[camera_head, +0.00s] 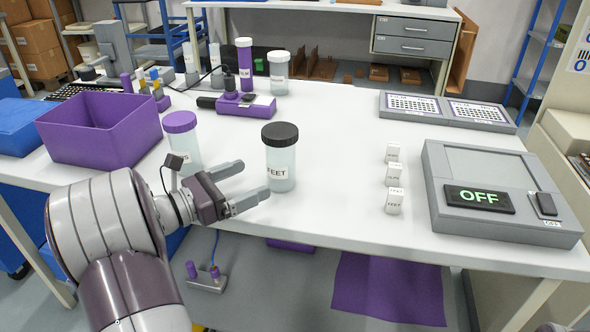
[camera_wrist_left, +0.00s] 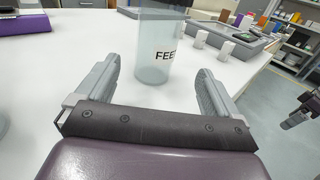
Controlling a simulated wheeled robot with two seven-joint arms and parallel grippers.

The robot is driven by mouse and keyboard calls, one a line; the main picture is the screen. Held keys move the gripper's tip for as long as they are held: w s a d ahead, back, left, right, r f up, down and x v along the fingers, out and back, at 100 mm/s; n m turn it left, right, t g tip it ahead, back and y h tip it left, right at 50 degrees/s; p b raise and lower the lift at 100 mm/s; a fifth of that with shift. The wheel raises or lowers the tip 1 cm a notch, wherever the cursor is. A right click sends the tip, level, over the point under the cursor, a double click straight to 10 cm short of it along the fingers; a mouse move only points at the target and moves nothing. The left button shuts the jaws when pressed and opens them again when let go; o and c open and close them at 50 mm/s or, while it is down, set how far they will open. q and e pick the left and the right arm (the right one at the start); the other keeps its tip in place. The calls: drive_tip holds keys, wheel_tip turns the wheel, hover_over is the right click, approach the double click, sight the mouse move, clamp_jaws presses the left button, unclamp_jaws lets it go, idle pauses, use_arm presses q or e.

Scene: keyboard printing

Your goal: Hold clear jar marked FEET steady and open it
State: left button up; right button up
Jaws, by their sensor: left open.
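The clear jar marked FEET (camera_head: 281,168) stands upright on the white table, with its black lid (camera_head: 280,134) on. My left gripper (camera_head: 250,184) is open and points at the jar from the left in the head view. My right gripper is not clearly in the head view; a dark arm part shows at the right edge of the left wrist view.
A purple-lidded jar (camera_head: 184,143) stands behind my left gripper. A purple bin (camera_head: 103,128) is at the left. Small white labelled blocks (camera_head: 394,176) and a grey device reading OFF (camera_head: 479,199) are to the right. The table between jar and blocks is clear.

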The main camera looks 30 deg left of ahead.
sight(270, 171)
use_arm(q)
drive_tip(key=x, duration=0.5)
drive_tip(key=shift+w+d, duration=0.15)
drive_tip(key=shift+w, duration=0.1)
drive_tip(key=x, duration=0.5)
drive_tip(key=shift+w+r+b, duration=0.1)
drive_tip(key=shift+w+b, duration=0.25)
drive_tip(key=shift+w, duration=0.05)
drive_tip(key=c, duration=1.1)
drive_tip(key=shift+o, duration=0.2)
drive_tip(key=shift+r, duration=0.15)
